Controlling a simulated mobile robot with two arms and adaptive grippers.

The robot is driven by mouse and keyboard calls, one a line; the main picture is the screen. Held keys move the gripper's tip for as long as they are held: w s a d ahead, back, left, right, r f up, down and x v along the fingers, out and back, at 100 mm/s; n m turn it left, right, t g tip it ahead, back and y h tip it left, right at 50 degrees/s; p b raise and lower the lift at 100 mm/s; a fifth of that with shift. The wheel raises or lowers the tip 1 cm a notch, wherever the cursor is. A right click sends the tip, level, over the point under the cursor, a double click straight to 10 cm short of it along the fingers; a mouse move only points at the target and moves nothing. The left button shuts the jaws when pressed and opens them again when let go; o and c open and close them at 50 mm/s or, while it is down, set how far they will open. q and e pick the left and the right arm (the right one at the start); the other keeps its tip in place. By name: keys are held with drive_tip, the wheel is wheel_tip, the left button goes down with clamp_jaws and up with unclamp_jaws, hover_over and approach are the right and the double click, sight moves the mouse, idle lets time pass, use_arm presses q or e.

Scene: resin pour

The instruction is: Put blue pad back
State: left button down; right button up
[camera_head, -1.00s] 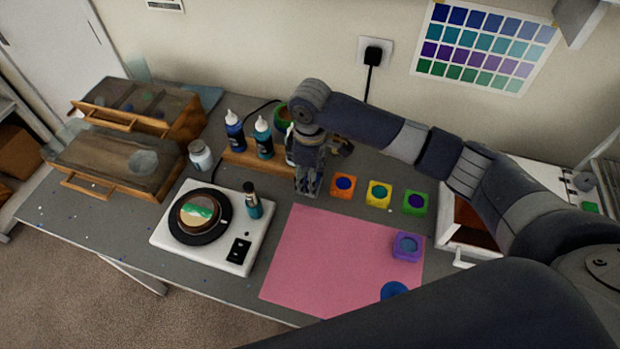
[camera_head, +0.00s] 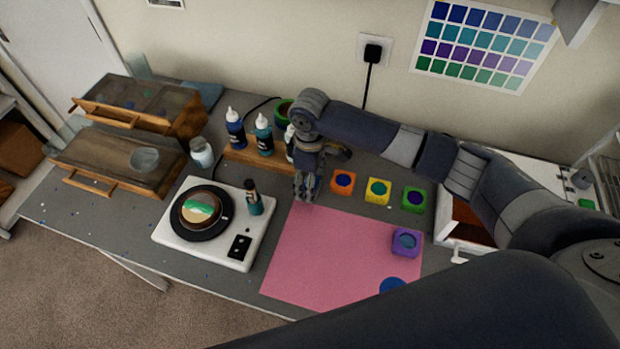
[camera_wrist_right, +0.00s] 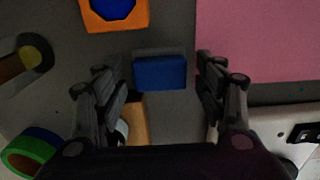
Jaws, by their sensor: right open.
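A blue pad (camera_wrist_right: 160,73) shows in the right wrist view as a small blue block with a grey edge, over the grey table. My right gripper (camera_wrist_right: 165,85) is open, with one finger on each side of the pad and gaps between. In the head view my right gripper (camera_head: 305,190) points down left of the orange pad (camera_head: 343,182), and the blue pad is hidden there. A yellow pad (camera_head: 377,191) and a green pad (camera_head: 414,200) continue the row. My left gripper is not in view.
A pink mat (camera_head: 330,258) lies in front, with a purple block (camera_head: 406,241) and a blue disc (camera_head: 392,285) on it. A white turntable-like device (camera_head: 228,244) stands left. Bottles stand in a wooden rack (camera_head: 240,157) behind my gripper. A white drawer box is at right.

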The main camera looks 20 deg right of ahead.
wheel_tip(320, 180, up, 12)
drive_tip(key=b, duration=0.2)
drive_tip(key=shift+r, duration=0.15)
idle(0.5)
